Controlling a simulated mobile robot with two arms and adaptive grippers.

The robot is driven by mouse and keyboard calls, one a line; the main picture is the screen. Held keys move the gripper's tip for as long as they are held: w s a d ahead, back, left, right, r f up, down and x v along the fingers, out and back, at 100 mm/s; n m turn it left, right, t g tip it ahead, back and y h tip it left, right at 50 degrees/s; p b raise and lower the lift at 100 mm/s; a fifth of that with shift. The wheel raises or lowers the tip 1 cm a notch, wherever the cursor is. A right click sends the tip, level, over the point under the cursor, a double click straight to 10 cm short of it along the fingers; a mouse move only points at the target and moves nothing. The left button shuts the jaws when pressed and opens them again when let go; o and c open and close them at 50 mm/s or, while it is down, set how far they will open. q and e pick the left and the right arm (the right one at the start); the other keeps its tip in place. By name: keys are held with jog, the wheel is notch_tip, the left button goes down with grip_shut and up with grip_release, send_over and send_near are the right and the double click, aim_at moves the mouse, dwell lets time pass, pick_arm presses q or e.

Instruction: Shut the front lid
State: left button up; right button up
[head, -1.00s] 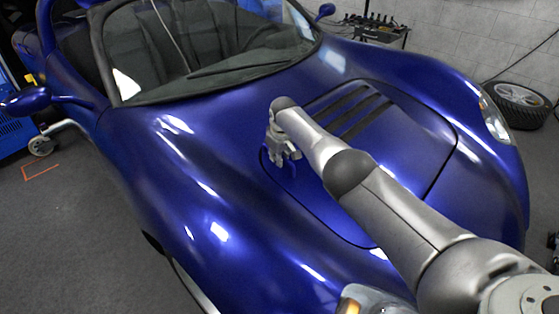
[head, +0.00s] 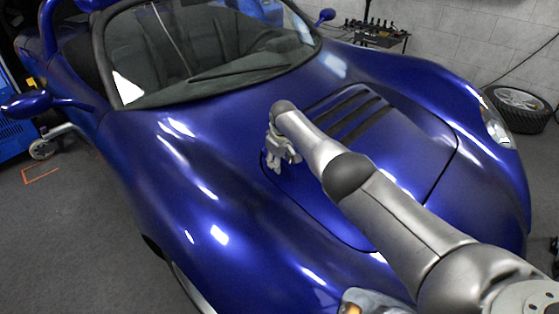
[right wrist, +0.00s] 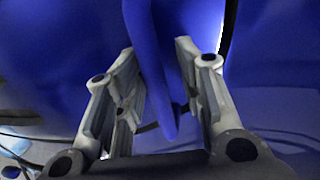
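The front lid (head: 405,150) is a dark blue panel with black vent slots in the front of the blue car. A dark seam shows around it, and it looks nearly level with the body; I cannot tell whether it is fully down. My right gripper (head: 278,167) is at the lid's left edge, and my right arm hides part of the lid. In the right wrist view, the right gripper (right wrist: 160,100) has its fingers apart. A narrow blue edge (right wrist: 152,65) runs between them, and I see no firm grip on it. My left gripper is not in view.
The windshield (head: 215,60) is behind the lid, and a headlight (head: 365,303) is at the front. A table with tools (head: 378,32) stands at the back.

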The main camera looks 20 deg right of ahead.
jog(key=shift+r, duration=0.1)
dwell(0.3)
jog(key=shift+s+r, duration=0.15)
jog(key=shift+r, duration=0.4)
jog(key=v, duration=1)
jog(key=shift+s+r, duration=0.2)
jog(key=shift+r, duration=0.1)
jog(key=shift+r, duration=0.1)
